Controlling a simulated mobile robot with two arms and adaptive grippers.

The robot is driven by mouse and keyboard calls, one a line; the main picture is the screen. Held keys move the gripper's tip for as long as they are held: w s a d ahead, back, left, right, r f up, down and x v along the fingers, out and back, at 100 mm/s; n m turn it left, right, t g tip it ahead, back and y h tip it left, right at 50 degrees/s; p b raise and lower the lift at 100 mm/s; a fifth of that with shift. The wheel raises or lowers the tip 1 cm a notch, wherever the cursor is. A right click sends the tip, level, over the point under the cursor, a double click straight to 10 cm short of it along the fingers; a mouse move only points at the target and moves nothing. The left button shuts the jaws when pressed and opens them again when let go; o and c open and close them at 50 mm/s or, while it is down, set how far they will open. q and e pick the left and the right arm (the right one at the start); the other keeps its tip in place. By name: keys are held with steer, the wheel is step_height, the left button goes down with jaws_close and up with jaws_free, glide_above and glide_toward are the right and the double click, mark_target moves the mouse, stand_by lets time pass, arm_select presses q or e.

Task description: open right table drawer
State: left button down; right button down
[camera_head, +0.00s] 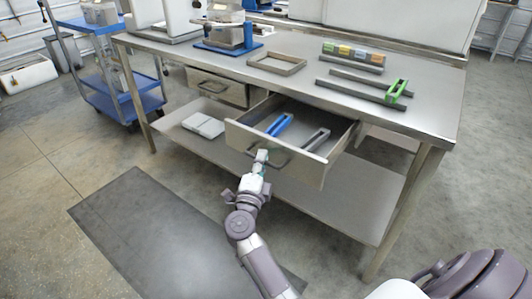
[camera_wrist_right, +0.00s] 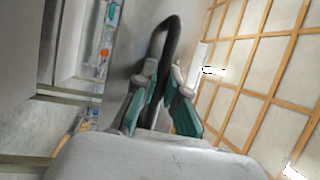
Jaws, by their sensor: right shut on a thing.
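The right table drawer (camera_head: 305,167) is pulled well out from under the steel table (camera_head: 390,116). Inside it lie a blue item (camera_head: 280,124) and a grey item (camera_head: 316,139). My right gripper (camera_head: 261,158) is at the drawer's front, shut on its dark bar handle (camera_head: 280,160). In the right wrist view, the handle (camera_wrist_right: 172,40) runs down between the green-padded fingers of the right gripper (camera_wrist_right: 160,95). The gripper hides part of the handle. My left gripper is not in view.
The left drawer (camera_head: 217,86) is shut. A pale flat object (camera_head: 203,125) lies on the lower shelf (camera_head: 352,213). The tabletop holds an empty frame (camera_head: 277,63), rails and a green piece (camera_head: 396,91). A blue cart (camera_head: 125,103) stands left. A dark mat (camera_head: 140,230) lies on the floor.

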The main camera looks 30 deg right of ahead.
steer(key=shift+s+a, duration=0.1)
steer(key=shift+a, duration=0.2)
steer(key=c, duration=1.2)
jaws_free()
